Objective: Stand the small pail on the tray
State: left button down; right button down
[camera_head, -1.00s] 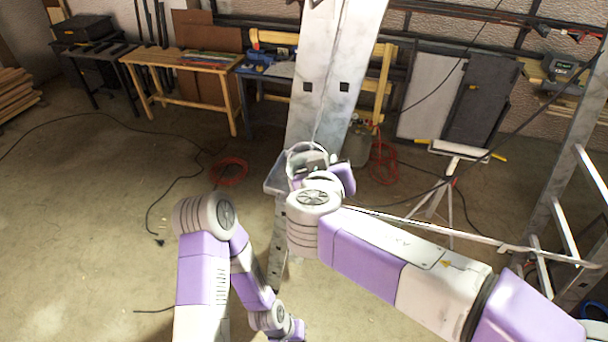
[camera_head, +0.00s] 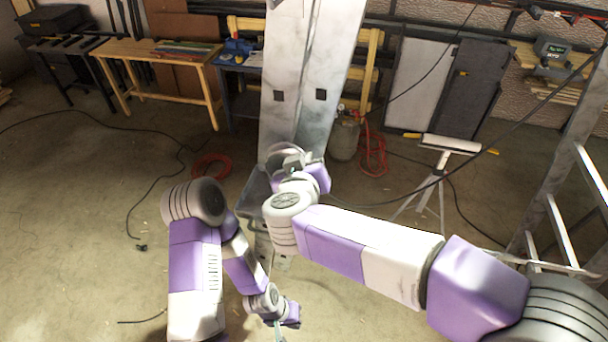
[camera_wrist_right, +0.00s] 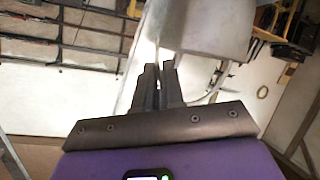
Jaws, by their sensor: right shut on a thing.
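The small pail (camera_wrist_right: 205,25) shows pale grey at the top of the right wrist view, with its thin pale handle curving down to my fingers. My right gripper (camera_wrist_right: 158,75) is shut on that handle. In the head view my right gripper (camera_head: 292,162) is mostly hidden by its own wrist, and the pail's body is hard to make out there. A grey tray (camera_head: 252,196) shows partly behind my right wrist, at its left. I cannot tell the gap between pail and tray. My left gripper (camera_head: 279,326) hangs low near the bottom edge; its fingers are too small to read.
A tall metal upright (camera_head: 308,85) stands behind my right gripper. A gas bottle (camera_head: 344,138) and red hose (camera_head: 374,152) are beside it. A roller stand (camera_head: 449,145) and ladder (camera_head: 575,195) stand at right. Cables and a red coil (camera_head: 211,165) lie on the floor.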

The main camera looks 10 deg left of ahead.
jog(key=shift+w+f, duration=0.1)
jog(key=shift+f, duration=1.75)
jog(key=c, duration=1.2)
grip_release()
jog(key=shift+c, duration=0.2)
jog(key=b+v, duration=0.1)
jog(key=v, duration=1.1)
jog(key=shift+b, duration=0.4)
